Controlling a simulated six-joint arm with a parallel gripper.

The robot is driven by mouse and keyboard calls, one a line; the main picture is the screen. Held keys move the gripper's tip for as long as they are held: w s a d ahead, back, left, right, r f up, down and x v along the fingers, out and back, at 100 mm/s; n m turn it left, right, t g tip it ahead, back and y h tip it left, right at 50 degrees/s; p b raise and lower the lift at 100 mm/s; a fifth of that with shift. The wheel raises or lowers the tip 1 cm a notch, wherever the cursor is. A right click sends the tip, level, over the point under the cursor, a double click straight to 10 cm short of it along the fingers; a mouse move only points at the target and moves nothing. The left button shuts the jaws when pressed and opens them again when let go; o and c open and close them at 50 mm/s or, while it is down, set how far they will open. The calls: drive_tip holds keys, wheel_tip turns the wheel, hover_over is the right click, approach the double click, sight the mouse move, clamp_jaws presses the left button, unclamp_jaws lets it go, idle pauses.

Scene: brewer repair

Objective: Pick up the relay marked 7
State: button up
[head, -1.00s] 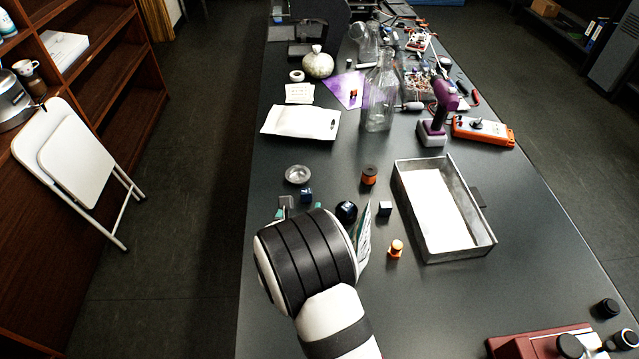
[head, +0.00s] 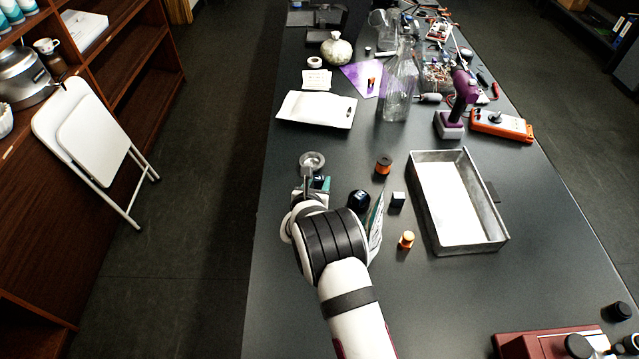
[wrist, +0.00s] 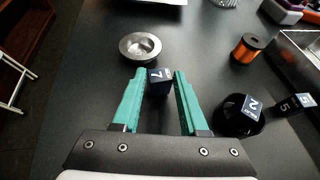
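The relay marked 7 (wrist: 159,80) is a small dark blue cube with a pale number label on its top, standing on the dark table. In the wrist view it sits between the tips of my gripper's teal fingers (wrist: 159,76). The fingers are open, one on each side, with a narrow gap at the right; contact at the left is hard to tell. In the head view my gripper (head: 314,184) is over the table just in front of a metal dish, and the relay is largely hidden there.
The metal dish (wrist: 140,46) lies just beyond the relay. To the right are a relay marked 2 (wrist: 251,106) at a round black holder, a relay marked 5 (wrist: 289,104) and an orange spool (wrist: 248,47). A grey metal tray (head: 503,240) stands further right.

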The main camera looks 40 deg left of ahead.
clamp_jaws()
